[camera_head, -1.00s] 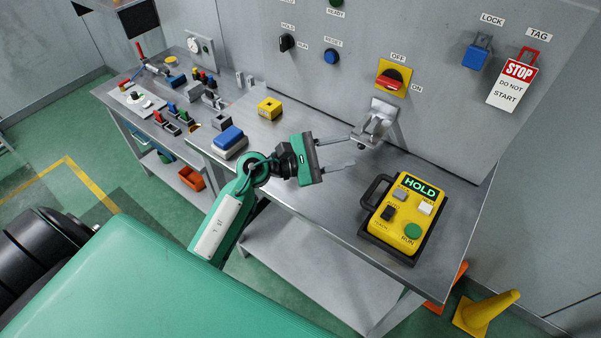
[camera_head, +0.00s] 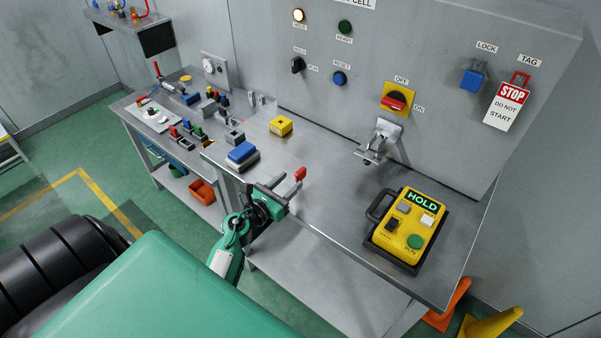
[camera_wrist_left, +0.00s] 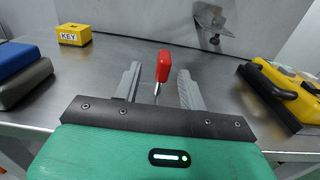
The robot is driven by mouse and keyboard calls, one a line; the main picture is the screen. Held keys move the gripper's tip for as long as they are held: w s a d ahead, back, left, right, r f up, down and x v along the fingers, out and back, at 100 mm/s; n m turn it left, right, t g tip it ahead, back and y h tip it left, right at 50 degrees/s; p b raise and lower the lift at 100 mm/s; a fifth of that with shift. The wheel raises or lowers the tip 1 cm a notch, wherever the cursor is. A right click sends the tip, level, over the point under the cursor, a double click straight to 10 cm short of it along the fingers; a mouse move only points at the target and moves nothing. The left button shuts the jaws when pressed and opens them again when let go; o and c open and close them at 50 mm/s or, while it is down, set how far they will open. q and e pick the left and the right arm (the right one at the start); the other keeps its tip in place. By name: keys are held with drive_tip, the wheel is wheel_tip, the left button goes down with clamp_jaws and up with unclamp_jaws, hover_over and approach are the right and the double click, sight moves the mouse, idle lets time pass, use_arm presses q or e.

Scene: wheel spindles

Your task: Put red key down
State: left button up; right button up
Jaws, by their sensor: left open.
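The red key (camera_head: 300,174) has a red head and a thin metal shank. In the left wrist view the red key (camera_wrist_left: 163,67) is upright, head up, between the two fingers, with gaps at its sides. My left gripper (camera_head: 282,187) is open above the front part of the steel bench (camera_head: 330,205). In the left wrist view the left gripper (camera_wrist_left: 157,84) has its fingers spread around the key. The shank's lower end is hard to make out, so I cannot tell whether it touches the bench. My right gripper is not in view.
A yellow KEY block (camera_head: 280,126) and a blue-topped block (camera_head: 242,155) are to the left. A metal bracket (camera_head: 380,141) sticks out from the panel. The yellow HOLD pendant (camera_head: 406,228) lies at right. The bench between is clear.

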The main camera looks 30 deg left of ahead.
sight(304, 170)
use_arm(q)
drive_tip(key=shift+w+d, duration=0.1)
drive_tip(key=shift+w, duration=0.95)
drive_tip(key=w, duration=0.1)
drive_tip(key=w+p, duration=0.1)
drive_tip(key=w, duration=0.1)
drive_tip(key=w+p, duration=0.1)
drive_tip(key=shift+w+d+r, duration=0.15)
drive_tip(key=shift+d+r, duration=0.05)
drive_tip(key=shift+d, duration=0.2)
drive_tip(key=shift+w+f+p, duration=0.15)
drive_tip(key=shift+w+p, duration=0.15)
drive_tip(key=shift+w, duration=0.1)
drive_tip(key=shift+c, duration=0.9)
clamp_jaws()
